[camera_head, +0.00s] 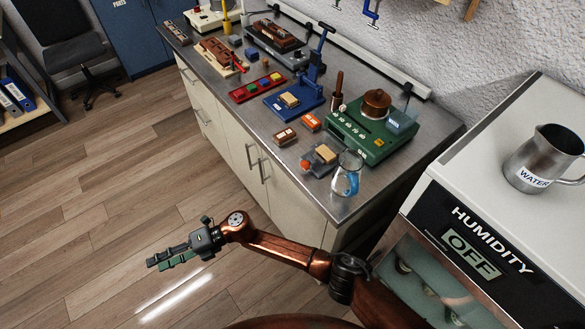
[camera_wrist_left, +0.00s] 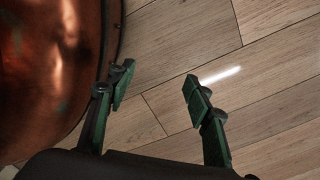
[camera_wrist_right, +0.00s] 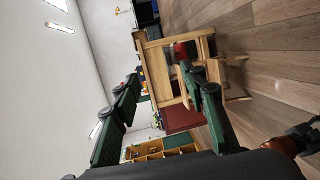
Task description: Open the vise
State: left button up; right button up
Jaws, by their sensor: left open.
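I cannot tell for certain which thing is the vise. A small red-and-dark device (camera_wrist_right: 185,50) sits at the corner of a wooden workbench (camera_wrist_right: 157,70) in the right wrist view; it may be the vise, but its jaws are too small to read. My right gripper (camera_head: 172,257) is over the wood floor in the head view, away from the counter. Its fingers also show in the right wrist view (camera_wrist_right: 162,72), apart and empty. My left gripper (camera_wrist_left: 158,78) shows only in its wrist view, open and empty above the floor.
A metal-topped counter (camera_head: 352,207) carries a blue hand press (camera_head: 312,80), a green device (camera_head: 370,140), a glass flask (camera_head: 346,178) and other tools. A white humidity cabinet (camera_head: 465,160) with a metal water jug (camera_head: 545,155) stands at right.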

jog(key=s+d+f+n+g+h+b, duration=0.1)
jog(key=s+d+f+n+h, duration=0.15)
jog(key=s+n+h, duration=0.35)
jog(key=s+d+f+n+g+h, duration=0.1)
jog(key=s+d+f+n+h, duration=0.15)
jog(key=s+n+h, duration=0.35)
jog(key=n+t+h+b, duration=0.3)
jog(key=n+t+h, duration=0.3)
jog(key=t+h, duration=1.15)
send_near(302, 166)
jog(key=f, duration=0.1)
jog(key=shift+t, duration=0.55)
jog(key=b+x, duration=0.1)
jog(key=x, duration=0.2)
jog(key=b+x, duration=0.1)
jog(key=x, duration=0.3)
jog(key=shift+s+d+r, duration=0.15)
jog(key=shift+s+d, duration=0.1)
jog(key=shift+d, duration=0.05)
pick_arm(q)
jog(key=w+d+r, duration=0.1)
jog(key=w+r, duration=0.5)
jog(key=w, duration=0.3)
jog(key=shift+w+d, duration=0.15)
jog(key=shift+w, duration=0.05)
pick_arm(e)
jog(key=shift+w+d+r, duration=0.1)
jog(key=shift+w+d, duration=0.25)
jog(key=shift+d, duration=0.1)
